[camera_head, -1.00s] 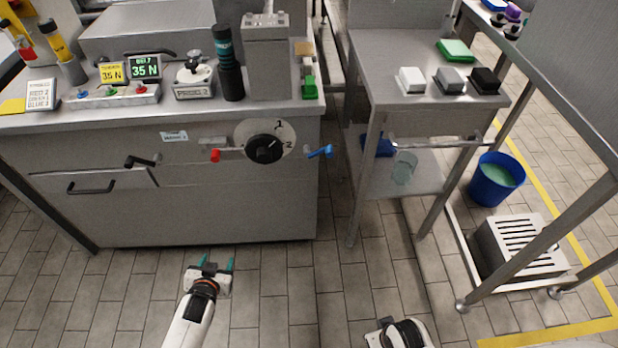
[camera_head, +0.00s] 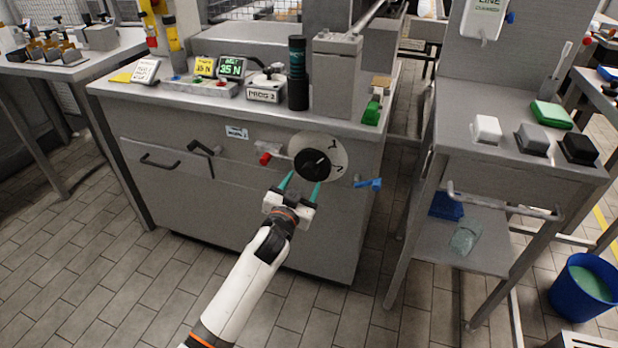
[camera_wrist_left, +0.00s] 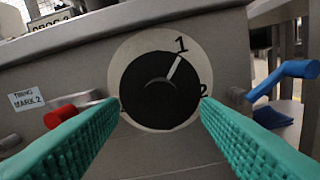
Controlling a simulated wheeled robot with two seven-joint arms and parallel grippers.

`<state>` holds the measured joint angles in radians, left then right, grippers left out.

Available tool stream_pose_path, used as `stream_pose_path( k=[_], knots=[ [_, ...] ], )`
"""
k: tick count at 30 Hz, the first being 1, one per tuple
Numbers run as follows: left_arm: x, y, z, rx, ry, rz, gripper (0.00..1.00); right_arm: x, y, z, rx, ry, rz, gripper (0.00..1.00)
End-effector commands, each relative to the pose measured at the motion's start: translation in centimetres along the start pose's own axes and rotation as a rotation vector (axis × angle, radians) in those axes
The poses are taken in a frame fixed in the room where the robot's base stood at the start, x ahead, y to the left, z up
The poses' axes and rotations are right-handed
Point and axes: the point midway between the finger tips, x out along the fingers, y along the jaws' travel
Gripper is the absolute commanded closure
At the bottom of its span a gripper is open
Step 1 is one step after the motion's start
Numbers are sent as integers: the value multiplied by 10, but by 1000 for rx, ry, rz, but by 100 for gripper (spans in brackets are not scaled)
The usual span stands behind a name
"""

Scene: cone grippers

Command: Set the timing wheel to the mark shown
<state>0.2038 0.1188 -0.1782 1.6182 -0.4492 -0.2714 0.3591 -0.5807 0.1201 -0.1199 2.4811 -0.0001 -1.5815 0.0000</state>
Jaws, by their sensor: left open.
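The timing wheel (camera_head: 311,164) is a black knob on a pale round dial plate (camera_head: 333,149) on the front of the grey machine. In the left wrist view the black wheel (camera_wrist_left: 158,90) has a pale pointer line toward mark 1; mark 2 is at the plate's right. A label (camera_wrist_left: 25,97) at the left reads "TIMING MARK 2". My left gripper (camera_head: 302,183) is open, its teal fingers apart just in front of and below the wheel. In the wrist view the fingers flank the wheel's lower sides, with nothing held between them. My right gripper is out of view.
A red-tipped lever (camera_head: 265,158) is left of the dial and a blue handle (camera_head: 368,184) is right of it. Controls and a block reading "PROG 3" (camera_head: 263,94) stand on top. A side table (camera_head: 470,160) stands to the right. The floor in front is clear.

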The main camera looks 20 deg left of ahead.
Motion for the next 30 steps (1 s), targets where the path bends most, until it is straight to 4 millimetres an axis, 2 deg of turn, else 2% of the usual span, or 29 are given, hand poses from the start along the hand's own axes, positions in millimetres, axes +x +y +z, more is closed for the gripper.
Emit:
stream_pose_path(
  k=[3, 9, 20, 28, 30],
  knots=[
    [22, 0, -1, 1, -1, 1, 42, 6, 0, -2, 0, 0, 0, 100],
    [42, 0, -1, 0, 1, 0, 42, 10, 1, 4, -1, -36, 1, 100],
    [47, 0, 0, 0, 1, 0, 42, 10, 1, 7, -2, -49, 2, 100],
    [46, 0, -1, 0, 1, 0, 86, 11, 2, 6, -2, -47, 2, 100],
    [46, 0, -1, 0, 1, -1, 87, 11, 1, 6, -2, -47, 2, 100]
  ],
)
